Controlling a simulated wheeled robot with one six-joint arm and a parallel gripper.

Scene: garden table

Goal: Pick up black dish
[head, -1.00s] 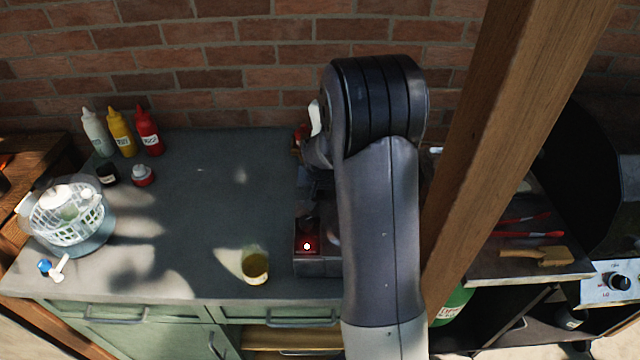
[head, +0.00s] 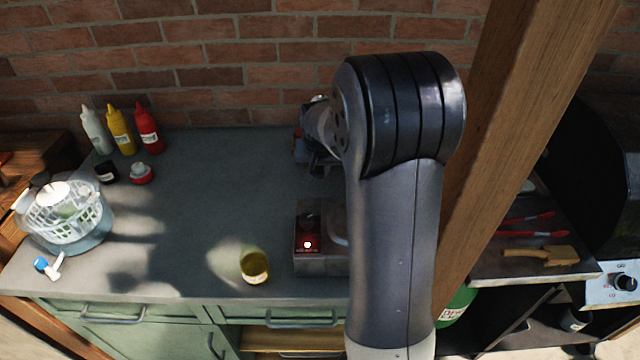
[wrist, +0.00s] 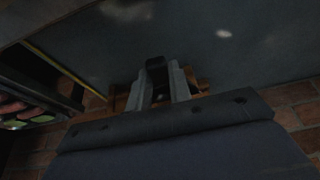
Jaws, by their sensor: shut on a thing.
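In the wrist view my gripper (wrist: 158,88) is shut on a small black thing (wrist: 156,64) at its fingertips. Only a dark end of it shows; it may be the black dish, but its shape cannot be made out. In the head view my gripper (head: 322,168) is over the back of the grey worktop, partly hidden behind my arm, and what it holds cannot be seen there. A small black pot (head: 106,173) stands at the left, in front of the sauce bottles, well apart from my gripper.
The grey worktop (head: 200,215) has free room in its middle. A yellow cup (head: 254,267) and a metal scale-like device with a red light (head: 308,262) stand near the front. A salad spinner (head: 66,215) is at left. A wooden post (head: 520,130) rises at right.

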